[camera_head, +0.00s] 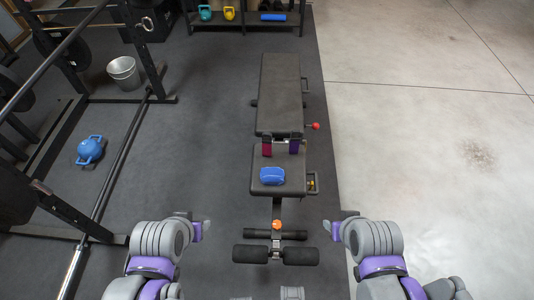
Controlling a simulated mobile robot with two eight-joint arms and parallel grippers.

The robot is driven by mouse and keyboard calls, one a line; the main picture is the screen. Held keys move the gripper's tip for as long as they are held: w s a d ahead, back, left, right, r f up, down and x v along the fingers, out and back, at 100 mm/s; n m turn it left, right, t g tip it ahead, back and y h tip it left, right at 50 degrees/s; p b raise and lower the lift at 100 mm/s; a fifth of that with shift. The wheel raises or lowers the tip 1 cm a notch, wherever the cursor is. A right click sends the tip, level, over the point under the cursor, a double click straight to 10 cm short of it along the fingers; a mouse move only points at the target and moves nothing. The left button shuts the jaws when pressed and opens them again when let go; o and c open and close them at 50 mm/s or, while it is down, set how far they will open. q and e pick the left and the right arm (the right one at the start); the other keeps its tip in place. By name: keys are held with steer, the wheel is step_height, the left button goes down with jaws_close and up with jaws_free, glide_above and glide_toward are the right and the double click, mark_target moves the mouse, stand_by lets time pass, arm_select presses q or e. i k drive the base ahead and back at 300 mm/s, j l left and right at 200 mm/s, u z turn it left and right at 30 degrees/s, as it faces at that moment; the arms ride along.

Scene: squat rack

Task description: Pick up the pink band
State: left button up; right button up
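A small dark pink band (267,149) hangs at the left side of the gap between the weight bench's backrest and seat. A purple band (294,146) hangs at the right side of the same gap. The black bench (281,95) stands in the middle of the view. My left gripper (203,228) is in front of the bench and to its left. My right gripper (332,229) is in front of it and to its right. Both are apart from the bands. Their fingers are too small and side-on to tell open from shut.
A blue pouch-like item (272,176) lies on the bench seat. The squat rack (70,105), a blue kettlebell (90,150), a metal bucket (124,72) and a barbell (110,180) are on the left. A low shelf (250,24) stands behind. The concrete floor on the right is clear.

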mark_target(266, 142)
steer(key=k+u, duration=0.35)
steer(key=k+j+u, duration=0.1)
steer(key=u, duration=0.25)
steer(key=l+u, duration=0.55)
steer(key=i+l, duration=0.1)
steer(key=l, duration=1.95)
steer(key=i+l, duration=0.15)
steer(key=l, duration=0.9)
steer(key=i+l, duration=0.1)
steer(key=l, duration=0.9)
